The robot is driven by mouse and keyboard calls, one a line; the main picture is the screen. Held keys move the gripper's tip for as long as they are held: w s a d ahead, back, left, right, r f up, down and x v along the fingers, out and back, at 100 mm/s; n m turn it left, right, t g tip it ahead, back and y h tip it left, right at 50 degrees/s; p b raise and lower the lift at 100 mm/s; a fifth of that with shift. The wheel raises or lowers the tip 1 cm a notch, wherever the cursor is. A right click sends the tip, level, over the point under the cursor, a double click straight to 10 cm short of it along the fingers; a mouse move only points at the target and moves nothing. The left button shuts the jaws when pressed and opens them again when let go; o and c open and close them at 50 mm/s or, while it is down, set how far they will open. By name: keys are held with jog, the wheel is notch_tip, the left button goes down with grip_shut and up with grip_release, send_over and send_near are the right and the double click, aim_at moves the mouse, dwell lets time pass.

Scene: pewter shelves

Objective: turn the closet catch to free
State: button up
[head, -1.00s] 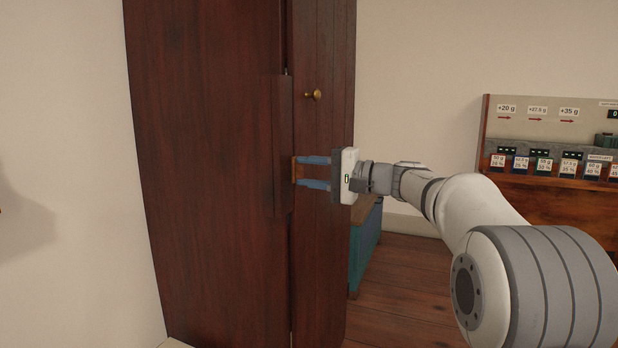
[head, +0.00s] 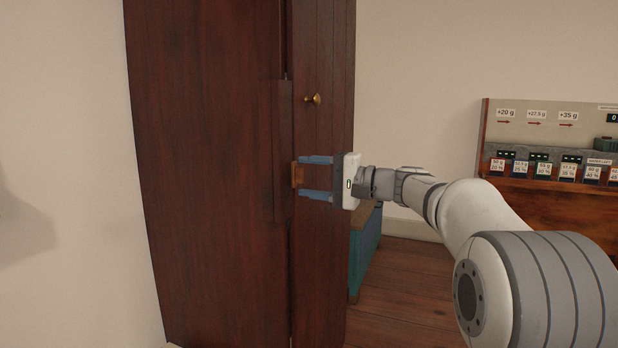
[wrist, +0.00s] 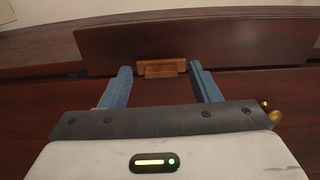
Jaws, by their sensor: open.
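The closet (head: 205,180) is tall and dark red-brown, with a raised upright strip (head: 283,130) along its front. The catch (head: 298,175) is a small lighter brown wooden block at that strip's right edge. In the wrist view the catch (wrist: 161,68) lies against the strip, between the fingertips. My gripper (head: 303,177) reaches in from the right with blue fingers spread, one above and one below the catch. In the wrist view my gripper (wrist: 160,72) shows a gap on both sides of the catch. Nothing is held.
A brass knob (head: 313,99) sticks out above my gripper, and it shows at the right in the wrist view (wrist: 273,115). A teal chest (head: 365,245) stands behind the closet's right side. A bench with labelled weights (head: 550,150) is at the right. Wooden floor (head: 405,285) lies between.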

jog(key=p+v, duration=0.1)
jog(key=v, duration=0.6)
jog(key=shift+d+p, duration=0.2)
jog(key=shift+p, duration=0.1)
jog(key=s+g+h+p, duration=0.3)
jog(key=s+h+p, duration=0.5)
jog(key=s+p, duration=0.65)
jog(key=s+d+r+n+h+p, duration=0.1)
jog(key=s+d+h+p, duration=0.3)
jog(key=s+p, duration=0.4)
jog(key=s+d+r+n+h+p, duration=0.1)
jog(key=s+d+n+h+p, duration=0.1)
jog(key=s+d+h+p, duration=0.3)
jog(key=s+d+p, duration=0.1)
jog(key=s+p, duration=0.3)
jog(key=shift+s+d+r+n+g, duration=0.25)
jog(key=shift+s+r+n+g, duration=0.05)
jog(key=shift+s+r+n, duration=0.1)
jog(key=shift+c, duration=0.4)
